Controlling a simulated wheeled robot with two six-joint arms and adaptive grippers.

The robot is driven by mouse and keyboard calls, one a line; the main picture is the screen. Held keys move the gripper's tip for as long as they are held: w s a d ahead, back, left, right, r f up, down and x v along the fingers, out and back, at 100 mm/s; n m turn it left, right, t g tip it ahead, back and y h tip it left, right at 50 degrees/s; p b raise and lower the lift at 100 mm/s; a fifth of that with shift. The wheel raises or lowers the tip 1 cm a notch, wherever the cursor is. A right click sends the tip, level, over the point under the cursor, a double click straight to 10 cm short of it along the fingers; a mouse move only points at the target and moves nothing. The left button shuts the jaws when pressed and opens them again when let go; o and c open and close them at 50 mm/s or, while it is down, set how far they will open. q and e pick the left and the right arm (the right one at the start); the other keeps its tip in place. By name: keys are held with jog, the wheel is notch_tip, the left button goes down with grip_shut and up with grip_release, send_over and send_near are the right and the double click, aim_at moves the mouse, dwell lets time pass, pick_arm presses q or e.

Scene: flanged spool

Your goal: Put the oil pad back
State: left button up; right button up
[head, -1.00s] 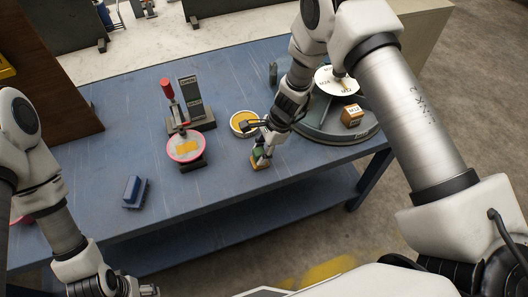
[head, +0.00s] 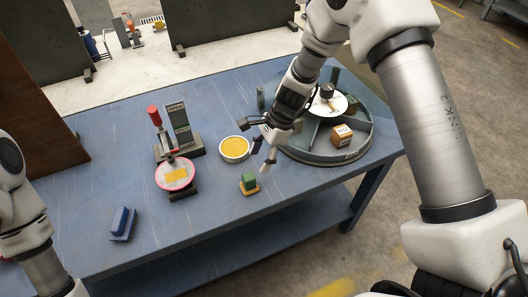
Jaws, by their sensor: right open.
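A small block with a green top and a yellow-orange base, which looks like the oil pad (head: 249,184), stands on the blue table near its front edge. My right gripper (head: 254,146) is open and empty, above and slightly behind the block, clear of it. A round white-rimmed dish with yellow inside (head: 234,149) sits behind the block, just left of the gripper. My left arm shows at the lower left, but its gripper is outside the picture.
A press-like stand with a red handle and pink-rimmed disc (head: 175,174) stands left of the dish. A blue block (head: 123,223) lies at front left. A round divided grey tray (head: 318,156) holding a labelled box (head: 341,136) stands at right. The blue table (head: 190,232) is bare at front.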

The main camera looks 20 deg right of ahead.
jog(key=s+d+f+n, duration=0.1)
jog(key=s+f, duration=0.1)
jog(key=s+d+f+n+h, duration=0.1)
jog(key=s, duration=0.1)
jog(key=s+d+f+n+h, duration=0.1)
jog(key=s+d+f, duration=0.1)
jog(key=shift+s+d+f+g, duration=0.1)
jog(key=shift+s+f+g, duration=0.2)
jog(key=shift+g, duration=0.1)
jog(key=s+f+n+h, duration=0.1)
jog(key=s+f+n, duration=0.2)
jog(key=s, duration=0.4)
jog(key=s+d+f+n+h, duration=0.1)
jog(key=s+f+n, duration=0.3)
jog(key=s+n, duration=0.2)
jog(key=s+f+n+t, duration=0.1)
jog(key=s+f+n, duration=0.2)
jog(key=s+n, duration=0.2)
jog(key=s, duration=0.2)
jog(key=shift+s+d+f+h, duration=0.25)
jog(key=shift+s+d+h, duration=0.05)
jog(key=shift+s+h, duration=0.1)
jog(key=shift+w, duration=0.15)
